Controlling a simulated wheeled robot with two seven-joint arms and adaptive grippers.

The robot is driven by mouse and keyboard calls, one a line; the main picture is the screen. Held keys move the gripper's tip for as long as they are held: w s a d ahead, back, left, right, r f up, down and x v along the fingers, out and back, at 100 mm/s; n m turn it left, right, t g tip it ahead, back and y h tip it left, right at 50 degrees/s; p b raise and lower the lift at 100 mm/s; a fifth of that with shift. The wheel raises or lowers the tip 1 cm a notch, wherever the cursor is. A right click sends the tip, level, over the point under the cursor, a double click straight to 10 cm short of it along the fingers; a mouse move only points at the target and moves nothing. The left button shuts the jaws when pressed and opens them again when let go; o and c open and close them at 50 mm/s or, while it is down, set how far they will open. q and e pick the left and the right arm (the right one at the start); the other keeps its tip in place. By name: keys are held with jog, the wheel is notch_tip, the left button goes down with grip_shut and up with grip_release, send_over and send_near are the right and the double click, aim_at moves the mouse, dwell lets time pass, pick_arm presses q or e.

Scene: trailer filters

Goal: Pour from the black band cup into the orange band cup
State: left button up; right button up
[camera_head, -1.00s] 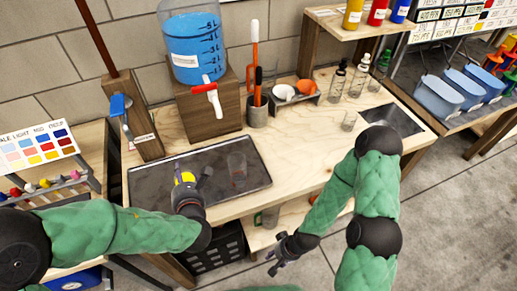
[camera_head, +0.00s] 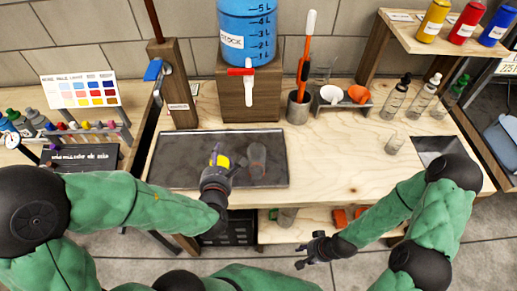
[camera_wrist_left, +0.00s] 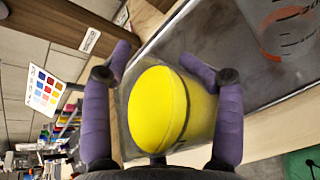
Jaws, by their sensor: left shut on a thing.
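My left gripper (camera_head: 217,168) is shut on a clear cup holding yellow liquid, the cup (camera_head: 220,160) being held over the dark tray. In the left wrist view, the purple fingers (camera_wrist_left: 160,82) stand on both sides of this cup (camera_wrist_left: 172,105), and the yellow surface faces the camera. In the left wrist view, this cup (camera_wrist_left: 288,35) shows orange-red markings. My right gripper (camera_head: 303,254) is open and empty in front of the bench.
The dark tray (camera_head: 180,178) lies on the wooden bench (camera_head: 330,165). Behind it, a blue dispenser (camera_head: 245,30) with a red-handled tap sits on a wooden block. A tool holder (camera_head: 298,108), bowls and bottles stand further right.

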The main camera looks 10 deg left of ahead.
pick_arm(q)
jog(key=shift+w+d+r+m+g+y+p, duration=0.45)
jog(key=shift+d+r+m+g+p, duration=0.2)
jog(key=shift+p, duration=2.2)
jog(key=shift+w+f, duration=0.1)
jog(key=shift+f, duration=0.2)
jog(key=shift+w+d+r+m+g+y+p, duration=0.35)
jog(key=shift+m+p, duration=0.2)
jog(key=shift+p, duration=0.95)
jog(key=shift+w+d+r+m+g+y+p, duration=0.15)
jog(key=shift+w+d+m+g+p, duration=0.3)
jog(key=shift+p, duration=1)
jog(key=shift+m+g+y, duration=0.35)
jog(key=shift+m+y, duration=0.1)
jog(key=shift+m, duration=0.1)
jog(key=shift+w+d+r+p, duration=0.1)
jog(key=shift+d+r+p, duration=0.05)
jog(key=shift+r+p, duration=0.85)
jog(key=shift+w+d+r+p, duration=0.1)
jog(key=shift+r+p, duration=0.6)
jog(key=shift+p, duration=0.65)
jog(key=shift+w+d+r+p, duration=0.1)
jog(key=shift+d+r+p, duration=0.05)
jog(key=shift+r+p, duration=0.85)
jog(key=shift+f, duration=0.2)
jog(key=shift+w+d+r+m+g+y+p, duration=0.15)
jog(key=shift+r+m+g+y+p, duration=0.25)
jog(key=shift+p, duration=0.85)
